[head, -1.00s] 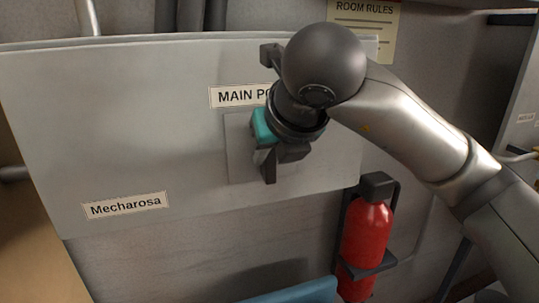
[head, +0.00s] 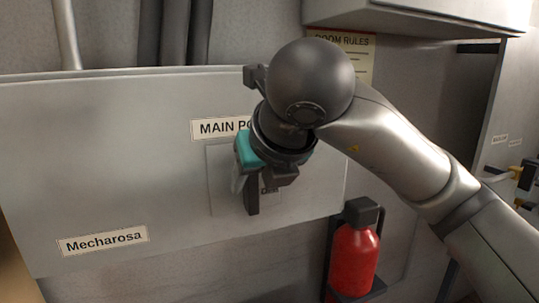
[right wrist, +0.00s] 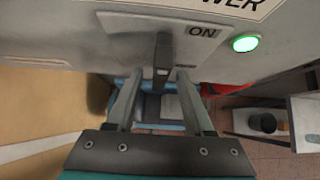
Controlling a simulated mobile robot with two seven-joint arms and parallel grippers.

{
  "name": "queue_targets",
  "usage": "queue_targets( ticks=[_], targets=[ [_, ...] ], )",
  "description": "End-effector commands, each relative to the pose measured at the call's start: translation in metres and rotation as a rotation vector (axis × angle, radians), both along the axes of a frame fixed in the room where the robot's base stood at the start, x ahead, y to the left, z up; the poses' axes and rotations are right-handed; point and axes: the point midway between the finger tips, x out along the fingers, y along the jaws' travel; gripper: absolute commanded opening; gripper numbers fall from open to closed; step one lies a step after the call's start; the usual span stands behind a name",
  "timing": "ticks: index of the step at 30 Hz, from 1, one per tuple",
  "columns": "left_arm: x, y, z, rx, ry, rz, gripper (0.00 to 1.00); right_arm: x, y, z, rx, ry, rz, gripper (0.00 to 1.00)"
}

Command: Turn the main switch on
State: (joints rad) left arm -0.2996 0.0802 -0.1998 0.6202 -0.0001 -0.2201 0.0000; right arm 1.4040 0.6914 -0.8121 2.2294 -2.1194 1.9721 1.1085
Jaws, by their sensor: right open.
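The grey power panel (head: 110,180) bears a partly covered MAIN PO... label (head: 212,129). My right gripper (head: 255,198) is at the plate below that label, and the arm hides much of the switch area. In the right wrist view my right gripper (right wrist: 160,82) is open. The dark switch lever (right wrist: 163,55) stands between its two fingers, with visible gaps on both sides. An ON label (right wrist: 203,32) and a lit green lamp (right wrist: 245,43) are to the right of the lever. My left gripper is not in view.
A red fire extinguisher (head: 354,262) hangs in a dark bracket right of the panel. A room rules sign (head: 357,48) is behind my right arm. A grey box (head: 420,18) juts from the wall at top right.

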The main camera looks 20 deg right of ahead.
Motion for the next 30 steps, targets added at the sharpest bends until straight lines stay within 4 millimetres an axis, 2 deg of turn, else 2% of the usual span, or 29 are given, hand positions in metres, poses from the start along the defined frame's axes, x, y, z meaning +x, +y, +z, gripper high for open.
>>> queue_targets(
  ticks=[6,18,30],
  targets=[
    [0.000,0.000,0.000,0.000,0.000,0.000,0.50,-0.025,-0.001,0.028,-0.002,-0.007,0.002,0.53],
    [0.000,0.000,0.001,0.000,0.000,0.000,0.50,-0.064,-0.001,0.065,-0.001,-0.005,0.001,0.53],
    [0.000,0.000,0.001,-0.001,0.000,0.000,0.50,-0.089,-0.001,0.090,-0.001,0.000,0.001,0.53]
  ],
)
